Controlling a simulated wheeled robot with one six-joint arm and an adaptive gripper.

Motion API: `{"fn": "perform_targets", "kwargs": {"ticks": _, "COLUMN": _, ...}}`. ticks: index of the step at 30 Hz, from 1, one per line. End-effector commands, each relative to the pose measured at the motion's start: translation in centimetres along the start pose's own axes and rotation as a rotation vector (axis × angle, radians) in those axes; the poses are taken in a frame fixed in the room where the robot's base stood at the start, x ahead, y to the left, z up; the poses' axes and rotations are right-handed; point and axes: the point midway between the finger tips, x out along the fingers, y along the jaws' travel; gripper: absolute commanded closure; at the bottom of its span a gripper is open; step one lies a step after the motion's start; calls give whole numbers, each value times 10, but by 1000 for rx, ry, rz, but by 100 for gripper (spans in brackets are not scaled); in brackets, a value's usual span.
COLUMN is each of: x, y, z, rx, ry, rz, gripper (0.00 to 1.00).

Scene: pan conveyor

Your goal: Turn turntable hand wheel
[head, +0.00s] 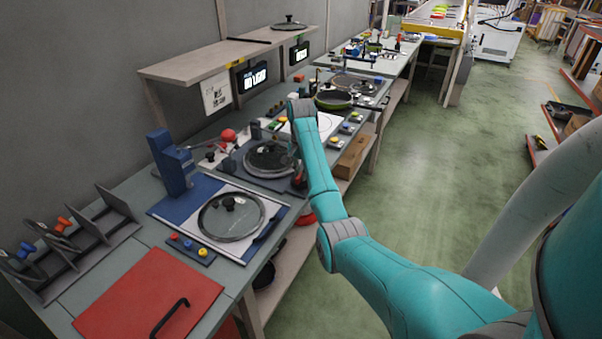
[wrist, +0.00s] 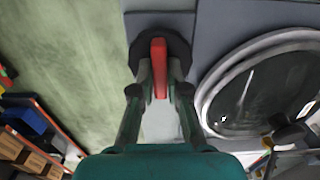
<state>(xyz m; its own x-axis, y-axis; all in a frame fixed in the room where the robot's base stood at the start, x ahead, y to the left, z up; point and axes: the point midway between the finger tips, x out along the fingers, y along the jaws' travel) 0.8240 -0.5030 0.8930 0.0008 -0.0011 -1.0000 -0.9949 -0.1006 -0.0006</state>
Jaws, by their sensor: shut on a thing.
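The hand wheel (wrist: 143,44) is a dark disc with a red bar-shaped grip (wrist: 159,55) across it, seen at the top middle of the wrist view. My gripper (wrist: 160,78) is shut on the red grip, one finger on each side. Right of it is the round turntable with a glass lid (wrist: 265,85). In the head view the turntable lid (head: 267,157) lies on a dark base on the bench. My arm ends at the bench edge right of it. My gripper is small there, and the arm partly hides the hand wheel.
A second glass lid (head: 230,216) lies on a blue and white board nearer me, beside a blue post (head: 168,163). A red panel with a black handle (head: 150,300) and a lid rack (head: 65,245) are at the front left. The green floor (head: 440,170) right of the bench is open.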

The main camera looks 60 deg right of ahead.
Motion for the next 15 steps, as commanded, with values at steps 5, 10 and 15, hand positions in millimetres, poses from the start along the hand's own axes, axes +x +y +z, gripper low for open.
{"fn": "perform_targets", "kwargs": {"ticks": 5, "x": 0, "y": -1, "z": 0, "rx": -73, "ry": 2, "rz": -3, "gripper": 100}}
{"fn": "perform_targets", "kwargs": {"ticks": 10, "x": -1, "y": -2, "z": 0, "rx": -196, "ry": 2, "rz": -3, "gripper": 100}}
{"fn": "perform_targets", "kwargs": {"ticks": 15, "x": -1, "y": -2, "z": 0, "rx": -353, "ry": 3, "rz": -3, "gripper": 100}}
